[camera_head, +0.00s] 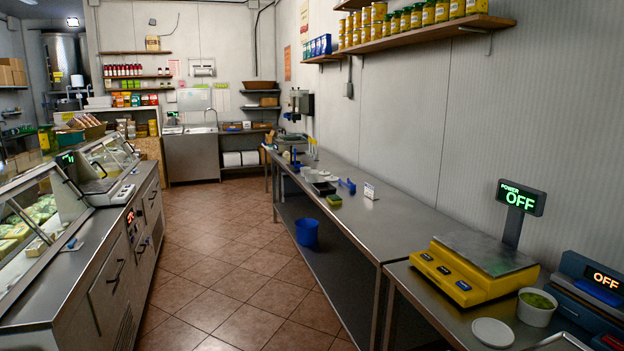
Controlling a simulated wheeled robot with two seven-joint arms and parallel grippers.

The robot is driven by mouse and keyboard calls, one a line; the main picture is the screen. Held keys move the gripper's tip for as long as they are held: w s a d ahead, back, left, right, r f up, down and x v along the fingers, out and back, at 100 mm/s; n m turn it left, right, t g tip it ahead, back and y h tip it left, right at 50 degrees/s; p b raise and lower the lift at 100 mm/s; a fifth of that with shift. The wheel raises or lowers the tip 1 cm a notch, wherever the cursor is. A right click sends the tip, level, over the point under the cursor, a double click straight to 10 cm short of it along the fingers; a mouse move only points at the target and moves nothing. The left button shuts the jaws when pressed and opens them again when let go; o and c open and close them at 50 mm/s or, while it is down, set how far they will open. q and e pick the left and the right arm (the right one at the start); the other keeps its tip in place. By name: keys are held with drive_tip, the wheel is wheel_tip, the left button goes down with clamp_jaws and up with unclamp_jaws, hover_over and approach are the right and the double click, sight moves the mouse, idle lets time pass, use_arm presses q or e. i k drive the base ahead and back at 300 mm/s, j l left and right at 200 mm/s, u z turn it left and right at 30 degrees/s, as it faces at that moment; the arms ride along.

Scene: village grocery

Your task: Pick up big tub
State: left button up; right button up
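A white round tub (535,315) with green contents stands open at the lower right, on the steel counter between the yellow scale and a dark blue device. A flat white round lid (493,332) lies on the counter to its left. I cannot tell for sure that this is the big tub. A blue bucket (306,232) stands on the lower shelf of the long steel table. Neither of my grippers shows in this view.
A yellow scale (458,284) with a display post reading OFF stands behind the lid. The dark blue device (592,290) is close to the tub's right. The long steel table (375,228) is mostly bare in front. A tiled aisle (225,265) runs clear beside a glass display counter (40,215).

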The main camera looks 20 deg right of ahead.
sight(311, 177)
drive_tip(key=i+u, duration=0.1)
drive_tip(key=i, duration=3.1)
